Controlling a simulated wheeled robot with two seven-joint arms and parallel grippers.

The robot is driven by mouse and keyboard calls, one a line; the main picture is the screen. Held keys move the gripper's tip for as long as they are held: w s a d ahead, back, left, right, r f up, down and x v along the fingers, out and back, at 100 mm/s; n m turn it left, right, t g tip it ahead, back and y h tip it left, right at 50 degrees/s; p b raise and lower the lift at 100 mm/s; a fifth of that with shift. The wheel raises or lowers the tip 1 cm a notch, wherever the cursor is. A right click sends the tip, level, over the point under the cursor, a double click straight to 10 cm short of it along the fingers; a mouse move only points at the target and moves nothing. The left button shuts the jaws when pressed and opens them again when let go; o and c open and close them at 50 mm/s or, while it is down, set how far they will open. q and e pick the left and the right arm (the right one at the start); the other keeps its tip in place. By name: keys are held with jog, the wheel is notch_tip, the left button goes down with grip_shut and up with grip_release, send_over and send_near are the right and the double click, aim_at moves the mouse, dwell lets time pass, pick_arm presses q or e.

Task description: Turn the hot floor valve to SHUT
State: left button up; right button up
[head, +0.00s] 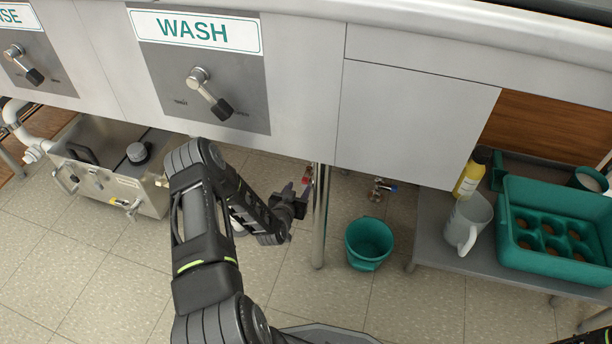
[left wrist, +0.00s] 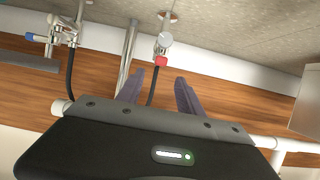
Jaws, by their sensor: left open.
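The hot floor valve has a red handle (head: 307,177) and stands under the sink counter, just left of the metal leg. It is small and partly behind my gripper in the head view. In the left wrist view the red handle (left wrist: 161,61) shows on a metal valve body, just beyond the fingertips and roughly between them. My left gripper (head: 299,190) is open and empty, close in front of the valve; its two fingers also show in the left wrist view (left wrist: 158,88). I cannot make out contact with the handle. My right gripper is not in view.
A metal leg (head: 320,220) stands right beside the gripper. A blue-handled valve (head: 386,187) is to its right, above a teal bucket (head: 369,243). A steel box (head: 110,170) sits left. A low shelf (head: 440,235) holds a pitcher (head: 467,222) and teal crate (head: 555,262).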

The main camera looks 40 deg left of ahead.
aim_at(305, 179)
pick_arm(q)
jog(key=b+x, duration=0.4)
jog(key=x, duration=0.3)
jog(key=shift+f, duration=0.2)
jog(key=shift+w+a, duration=0.1)
jog(key=shift+w, duration=0.25)
jog(key=shift+c, duration=0.3)
grip_shut()
